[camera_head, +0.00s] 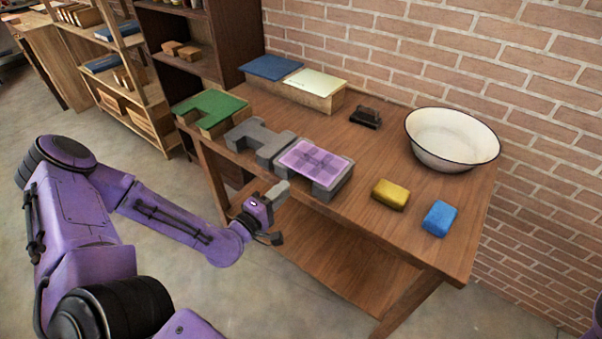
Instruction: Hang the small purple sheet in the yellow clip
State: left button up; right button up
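A small translucent purple sheet (314,160) with a grid of squares lies flat on a grey notched block at the table's front edge. A yellow block-like piece (390,194) lies further right on the table; I cannot tell whether it is a clip, and no other yellow clip is plain to see. My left gripper (277,213) is just in front of the table edge, below and left of the sheet. Its fingers look apart, with nothing between them, and it does not touch the sheet. My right gripper is out of view.
The wooden table (350,220) also holds a blue block (440,218), a white bowl (452,139), a small dark object (366,117), a green sheet (209,106), and a box with blue and pale sheets (316,84). A brick wall stands behind, shelves at left.

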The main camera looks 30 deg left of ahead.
aim_at(302, 173)
pick_arm(q)
jog(key=w+b, duration=0.1)
jog(key=w, duration=0.1)
jog(key=w+b, duration=0.2)
jog(key=w, duration=0.1)
jog(key=w+b, duration=0.1)
jog(key=w, duration=0.1)
jog(key=shift+w+d+f, duration=0.15)
jog(key=shift+d+f, duration=0.15)
jog(key=shift+w+d+r+b, duration=0.1)
jog(key=shift+w+r+b, duration=0.1)
jog(key=shift+w+b, duration=0.4)
jog(key=shift+w, duration=0.1)
